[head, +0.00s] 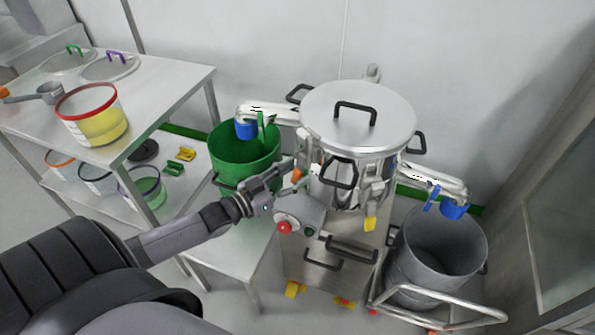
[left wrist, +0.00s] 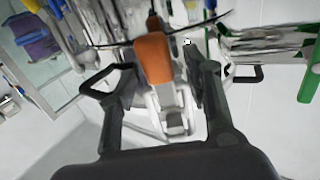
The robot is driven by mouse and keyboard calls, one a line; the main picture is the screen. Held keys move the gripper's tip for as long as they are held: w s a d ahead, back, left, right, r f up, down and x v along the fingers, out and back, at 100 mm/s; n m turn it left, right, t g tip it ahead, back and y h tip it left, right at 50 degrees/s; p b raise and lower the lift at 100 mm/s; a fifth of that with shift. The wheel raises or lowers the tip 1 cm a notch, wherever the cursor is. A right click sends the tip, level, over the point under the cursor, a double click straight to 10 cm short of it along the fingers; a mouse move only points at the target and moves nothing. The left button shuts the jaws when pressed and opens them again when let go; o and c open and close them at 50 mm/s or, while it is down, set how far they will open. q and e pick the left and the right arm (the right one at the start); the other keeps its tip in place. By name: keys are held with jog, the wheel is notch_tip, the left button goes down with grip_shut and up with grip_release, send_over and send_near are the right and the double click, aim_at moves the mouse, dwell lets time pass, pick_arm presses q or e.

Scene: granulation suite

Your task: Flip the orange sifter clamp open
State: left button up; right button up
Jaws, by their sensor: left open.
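The sifter (head: 358,115) is a steel machine with a round lid and a black handle, at the centre right of the head view. Its orange clamp (head: 298,175) shows small on the sifter's left side, partly hidden by my gripper. In the left wrist view the orange clamp handle (left wrist: 154,58) stands upright above a pale metal latch (left wrist: 173,112). My left gripper (head: 290,178) is open at the clamp. In the left wrist view its two dark fingers stand either side of the orange handle; contact is unclear. My right gripper is out of view.
A green bucket (head: 232,172) stands left of the sifter, below a spout with a blue end. A control box with a red button (head: 284,227) sits just below my gripper. A grey bin (head: 415,270) stands at the right. A table (head: 165,82) with a yellow-filled tub is left.

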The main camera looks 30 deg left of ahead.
pick_arm(q)
jog(key=shift+w+d, duration=0.25)
jog(key=shift+w, duration=0.45)
grip_shut()
dwell(0.5)
